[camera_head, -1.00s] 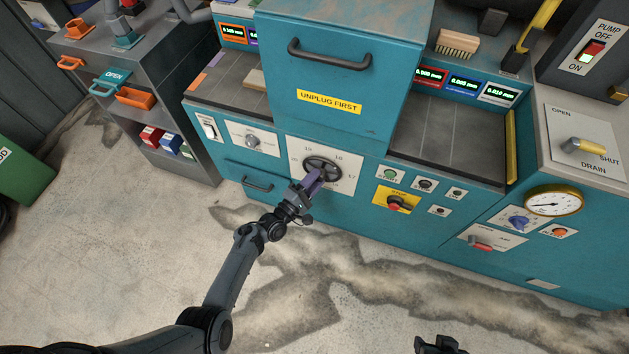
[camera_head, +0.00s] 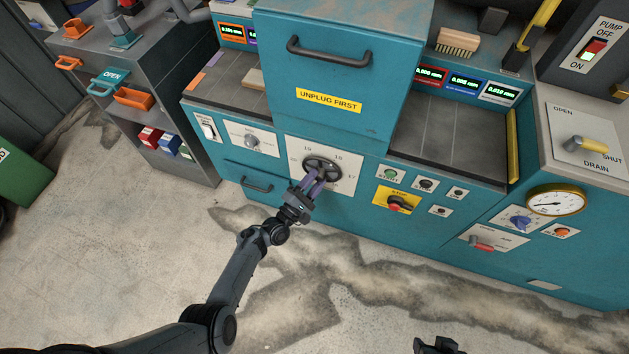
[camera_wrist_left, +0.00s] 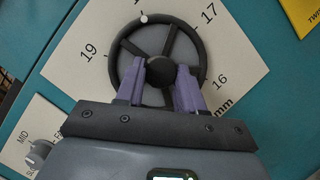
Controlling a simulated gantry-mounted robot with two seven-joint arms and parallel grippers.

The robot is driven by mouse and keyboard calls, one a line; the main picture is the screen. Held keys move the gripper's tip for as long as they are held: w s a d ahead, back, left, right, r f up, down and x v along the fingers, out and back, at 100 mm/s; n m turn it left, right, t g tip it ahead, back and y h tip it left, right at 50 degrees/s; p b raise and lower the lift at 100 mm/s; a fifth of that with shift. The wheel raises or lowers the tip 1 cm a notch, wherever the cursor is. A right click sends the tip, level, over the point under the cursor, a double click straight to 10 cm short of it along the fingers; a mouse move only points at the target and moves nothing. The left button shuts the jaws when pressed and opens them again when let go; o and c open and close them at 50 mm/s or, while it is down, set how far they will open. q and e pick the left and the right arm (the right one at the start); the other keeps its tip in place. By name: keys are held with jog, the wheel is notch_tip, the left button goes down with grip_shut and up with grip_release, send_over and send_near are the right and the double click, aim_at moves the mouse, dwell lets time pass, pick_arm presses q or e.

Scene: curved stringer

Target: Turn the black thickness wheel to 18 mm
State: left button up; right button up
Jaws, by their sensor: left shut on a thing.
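The black thickness wheel (camera_head: 321,170) sits on a white dial plate on the teal machine's front. It also shows in the left wrist view (camera_wrist_left: 121,62), where a white dot is on its rim at the top. My left gripper (camera_head: 316,178) reaches the wheel from below. Its purple fingers (camera_wrist_left: 160,78) are on either side of the hub, shut on the wheel. My right gripper (camera_head: 437,346) is partly visible at the bottom edge; its jaw state is unclear.
A grey selector knob (camera_head: 251,141) is left of the dial. Green and dark buttons and a red knob on a yellow plate (camera_head: 396,203) are to the right. A drawer handle (camera_head: 257,186) is lower left. The floor in front is clear.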

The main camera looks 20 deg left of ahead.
pick_arm(q)
jog(key=o, duration=1)
jog(key=shift+o, duration=0.2)
jog(key=shift+s+a+p, duration=0.15)
jog(key=shift+s+p, duration=0.15)
jog(key=shift+s, duration=0.2)
jog(key=p+v, duration=0.2)
jog(key=v, duration=0.7)
jog(key=shift+s+a+f, duration=0.2)
jog(key=shift+s, duration=0.1)
